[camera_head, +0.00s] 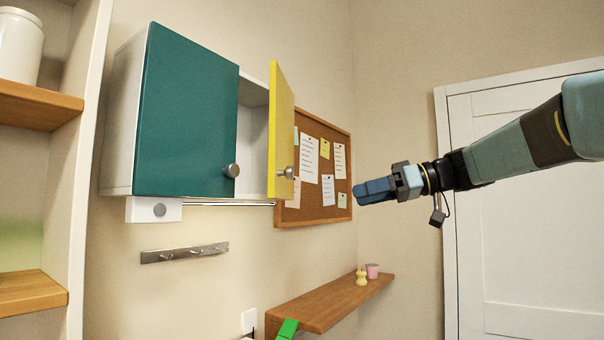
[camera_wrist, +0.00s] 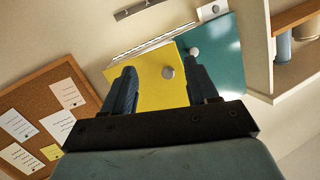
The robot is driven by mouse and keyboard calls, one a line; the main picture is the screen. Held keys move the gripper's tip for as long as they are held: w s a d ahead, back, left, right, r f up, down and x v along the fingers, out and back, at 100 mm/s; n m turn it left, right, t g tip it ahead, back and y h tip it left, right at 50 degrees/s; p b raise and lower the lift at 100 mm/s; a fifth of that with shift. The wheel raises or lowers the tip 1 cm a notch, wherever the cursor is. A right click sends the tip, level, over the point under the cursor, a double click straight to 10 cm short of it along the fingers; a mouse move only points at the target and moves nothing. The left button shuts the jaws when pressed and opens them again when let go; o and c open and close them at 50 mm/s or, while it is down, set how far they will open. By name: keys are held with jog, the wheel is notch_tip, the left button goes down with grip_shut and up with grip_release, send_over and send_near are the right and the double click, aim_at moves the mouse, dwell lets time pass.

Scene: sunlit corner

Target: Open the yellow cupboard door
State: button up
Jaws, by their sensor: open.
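The yellow cupboard door (camera_head: 281,135) stands swung out from the wall cupboard, seen nearly edge-on, with part of the white interior (camera_head: 253,130) showing beside it. Its round metal knob (camera_head: 287,172) is low on the door. My gripper (camera_head: 360,192) is in the air to the right of the door, apart from it, pointing left. In the wrist view my gripper (camera_wrist: 161,68) is open and empty, its two fingers spread. The yellow door (camera_wrist: 148,88) and its knob (camera_wrist: 168,72) appear beyond and between the fingers.
The teal door (camera_head: 185,115) beside it is shut. A corkboard (camera_head: 318,206) with papers hangs behind the yellow door. Below are a hook rail (camera_head: 185,253) and a wooden shelf (camera_head: 330,300) with small items. A white door (camera_head: 540,230) stands right.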

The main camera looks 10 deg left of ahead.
aim_at(293, 172)
jog(key=w+a+r+n+g+y, duration=0.1)
jog(key=w+a+r+n+y, duration=0.15)
jog(key=r+n, duration=0.2)
jog(key=shift+m, duration=0.45)
jog(key=a, duration=1.2)
jog(key=shift+w+a+r, duration=0.2)
jog(key=shift+a+r, duration=0.2)
grip_shut()
jog(key=shift+d, duration=0.15)
jog(key=shift+g, duration=0.4)
